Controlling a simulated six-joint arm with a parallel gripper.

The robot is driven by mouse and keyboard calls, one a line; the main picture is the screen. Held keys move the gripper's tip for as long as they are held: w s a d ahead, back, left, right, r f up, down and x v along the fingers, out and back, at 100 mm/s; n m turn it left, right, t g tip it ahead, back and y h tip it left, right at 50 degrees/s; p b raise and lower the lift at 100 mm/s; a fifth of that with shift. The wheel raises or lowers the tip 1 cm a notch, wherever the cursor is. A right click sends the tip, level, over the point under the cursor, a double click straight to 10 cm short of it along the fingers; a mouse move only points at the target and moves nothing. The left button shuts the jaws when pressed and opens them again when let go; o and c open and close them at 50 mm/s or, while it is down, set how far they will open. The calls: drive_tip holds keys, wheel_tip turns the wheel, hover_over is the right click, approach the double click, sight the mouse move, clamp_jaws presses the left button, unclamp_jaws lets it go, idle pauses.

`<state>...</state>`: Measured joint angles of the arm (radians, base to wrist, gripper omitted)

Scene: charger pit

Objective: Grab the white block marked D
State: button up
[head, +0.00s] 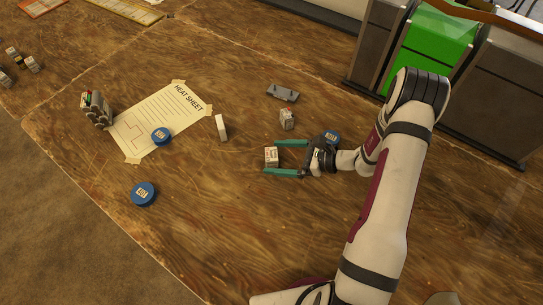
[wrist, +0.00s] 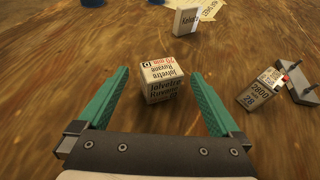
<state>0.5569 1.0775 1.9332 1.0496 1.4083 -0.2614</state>
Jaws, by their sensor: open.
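A white block with black and red print (wrist: 163,88) sits on the wooden table between the tips of my gripper's two green fingers (wrist: 160,74). A small mark that looks like a D shows on its top face in the wrist view. In the head view the same block (head: 271,158) lies between the fingertips of my gripper (head: 272,156). My gripper is open, low over the table, with a gap between the block and each finger in the wrist view.
A similar white block (head: 286,119) and a grey bracket (head: 282,92) stand behind. A white block (head: 221,128) stands upright farther left. The front table is clear.

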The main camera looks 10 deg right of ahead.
sight(262, 161)
drive_tip(key=x, duration=0.5)
drive_tip(key=shift+w+a, duration=0.15)
drive_tip(key=shift+w, duration=0.05)
drive_tip(key=c, duration=1.4)
